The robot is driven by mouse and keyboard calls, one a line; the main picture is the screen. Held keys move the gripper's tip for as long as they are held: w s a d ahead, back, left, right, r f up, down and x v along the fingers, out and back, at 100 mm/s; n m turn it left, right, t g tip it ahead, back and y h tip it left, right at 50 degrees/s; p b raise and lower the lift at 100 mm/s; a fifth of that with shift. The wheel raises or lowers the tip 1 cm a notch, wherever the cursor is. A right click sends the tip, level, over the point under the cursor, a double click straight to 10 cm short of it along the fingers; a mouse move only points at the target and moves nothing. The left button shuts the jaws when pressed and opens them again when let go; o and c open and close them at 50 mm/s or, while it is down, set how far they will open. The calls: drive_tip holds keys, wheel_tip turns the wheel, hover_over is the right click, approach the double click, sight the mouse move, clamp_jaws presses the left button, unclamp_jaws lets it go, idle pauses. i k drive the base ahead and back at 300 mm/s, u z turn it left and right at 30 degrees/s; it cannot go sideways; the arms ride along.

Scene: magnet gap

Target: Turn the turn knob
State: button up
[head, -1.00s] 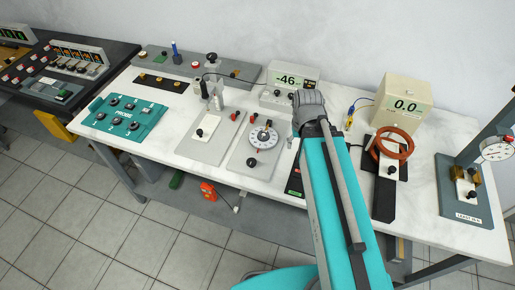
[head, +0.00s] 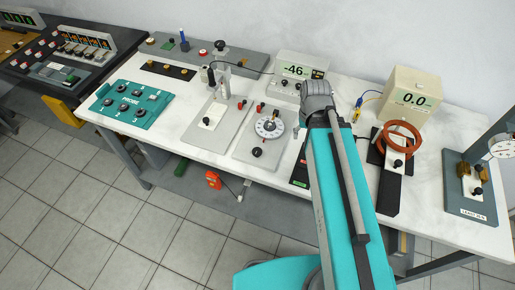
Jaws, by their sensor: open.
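Several black knobs are in the head view, and I cannot tell for sure which is the turn knob. One black knob (head: 257,152) sits on the front of a light grey plate (head: 244,148), below a white round dial (head: 269,128) with a dark centre. Another black knob (head: 206,121) is on the grey plate to its left. My teal arm reaches up over the table, right of the dial, ending in a grey joint. My gripper's fingers do not show; the arm hides what lies beneath.
A meter reading -46 (head: 299,72) stands behind the dial. A cream box reading 0.0 (head: 412,96) and an orange ring (head: 399,132) are right of my arm. A teal PROBE panel (head: 131,105) lies left. Bare white tabletop (head: 185,92) shows between them.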

sight(256, 152)
drive_tip(key=u, duration=0.35)
drive_tip(key=k, duration=0.95)
drive_tip(key=u, duration=0.65)
drive_tip(key=k, duration=0.4)
drive_tip(key=z, duration=0.05)
drive_tip(key=i, duration=0.85)
drive_tip(key=z, duration=0.5)
